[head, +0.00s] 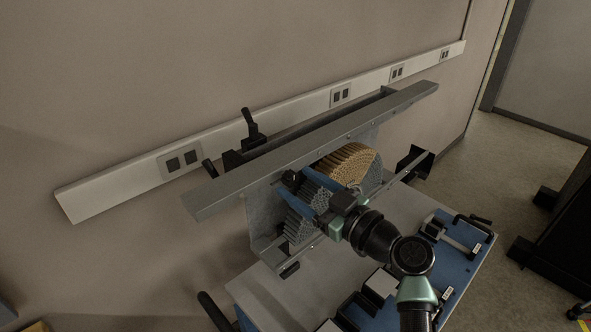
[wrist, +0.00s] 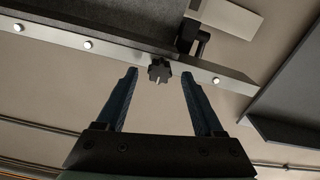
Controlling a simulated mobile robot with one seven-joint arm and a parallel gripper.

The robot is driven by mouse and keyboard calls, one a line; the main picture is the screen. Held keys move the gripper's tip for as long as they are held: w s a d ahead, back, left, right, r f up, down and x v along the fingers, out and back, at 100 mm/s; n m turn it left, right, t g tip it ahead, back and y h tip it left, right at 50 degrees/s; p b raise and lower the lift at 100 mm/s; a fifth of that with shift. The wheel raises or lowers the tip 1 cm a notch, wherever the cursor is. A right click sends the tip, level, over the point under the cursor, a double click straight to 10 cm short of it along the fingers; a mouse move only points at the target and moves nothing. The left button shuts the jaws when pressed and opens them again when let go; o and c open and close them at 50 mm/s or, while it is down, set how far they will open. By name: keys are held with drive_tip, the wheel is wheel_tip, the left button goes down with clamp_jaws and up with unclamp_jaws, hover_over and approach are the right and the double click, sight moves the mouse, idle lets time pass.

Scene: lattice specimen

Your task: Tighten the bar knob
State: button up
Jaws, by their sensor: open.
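The bar knob (wrist: 159,70) is a small black lobed knob with a pale stud at its centre, on a light metal bar (wrist: 115,51) in the wrist view. In the head view a small dark knob (head: 291,178) shows just past my fingertips, below the long grey beam. My gripper (wrist: 160,75) is open, with its two blue fingers one on each side of the knob and a gap to it on both sides. In the head view my gripper (head: 298,184) reaches in under the beam. Whether the fingertips overlap the knob in depth is hard to tell.
A long grey beam (head: 320,141) runs above my gripper. A tan lattice block (head: 347,163) and grey tubes (head: 297,226) stand close beside the fingers. A black clamp lever (head: 250,125) rises behind the beam. A blue tray (head: 462,262) with tools lies at right on the bench.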

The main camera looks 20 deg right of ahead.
drive_tip(key=shift+x, duration=0.9)
clamp_jaws()
